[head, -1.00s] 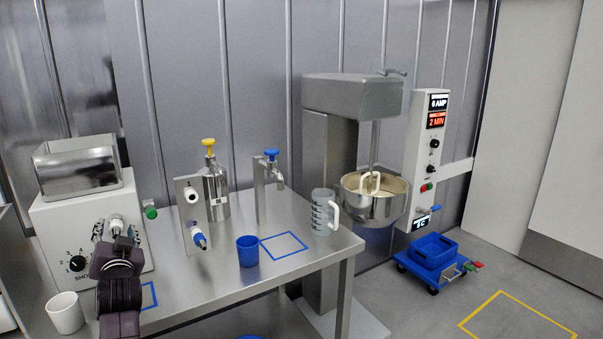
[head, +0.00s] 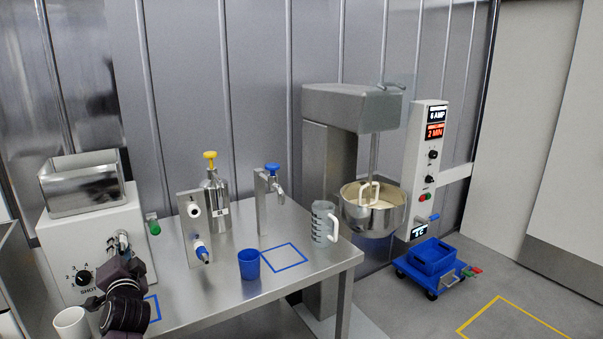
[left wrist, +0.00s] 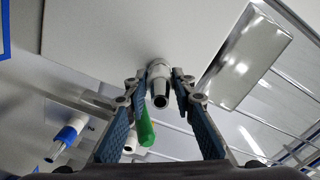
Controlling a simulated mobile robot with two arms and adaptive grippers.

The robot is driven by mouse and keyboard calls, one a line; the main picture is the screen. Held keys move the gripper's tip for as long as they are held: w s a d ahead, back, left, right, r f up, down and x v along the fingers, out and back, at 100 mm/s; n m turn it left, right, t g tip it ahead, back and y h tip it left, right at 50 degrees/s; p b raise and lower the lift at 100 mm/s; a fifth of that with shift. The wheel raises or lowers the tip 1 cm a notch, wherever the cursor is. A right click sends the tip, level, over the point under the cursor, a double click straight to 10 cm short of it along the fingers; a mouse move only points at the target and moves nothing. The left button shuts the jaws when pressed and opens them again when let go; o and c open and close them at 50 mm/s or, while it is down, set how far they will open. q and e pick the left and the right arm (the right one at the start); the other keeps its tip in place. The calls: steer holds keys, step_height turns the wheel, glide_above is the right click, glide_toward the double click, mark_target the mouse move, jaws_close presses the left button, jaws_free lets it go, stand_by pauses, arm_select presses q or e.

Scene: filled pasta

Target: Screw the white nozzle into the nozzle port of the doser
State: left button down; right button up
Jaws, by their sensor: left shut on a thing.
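The doser (head: 95,235) is the white box with a steel hopper and a dial at the left. My left gripper (head: 122,250) is at its front, with the fingers closed around the white nozzle (left wrist: 160,88). In the left wrist view the nozzle's dark open end faces the camera, between the fingertips. The nozzle lies against the doser's front, in line with the port. The port is hidden behind it, so I cannot tell how deep it sits. My right gripper is not in view.
A steel plate (head: 187,238) right of the doser carries a white fitting (head: 194,210) and a blue-tipped nozzle (head: 202,254). A white cup (head: 70,323) and a blue cup (head: 249,264) stand near the table's front.

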arm_select(q)
steer(key=m, duration=0.1)
steer(key=m+p, duration=0.2)
steer(key=m, duration=0.1)
steer(key=shift+r, duration=0.25)
steer(key=shift+f+m, duration=0.2)
steer(key=shift+m, duration=0.3)
steer(key=shift+f, duration=0.15)
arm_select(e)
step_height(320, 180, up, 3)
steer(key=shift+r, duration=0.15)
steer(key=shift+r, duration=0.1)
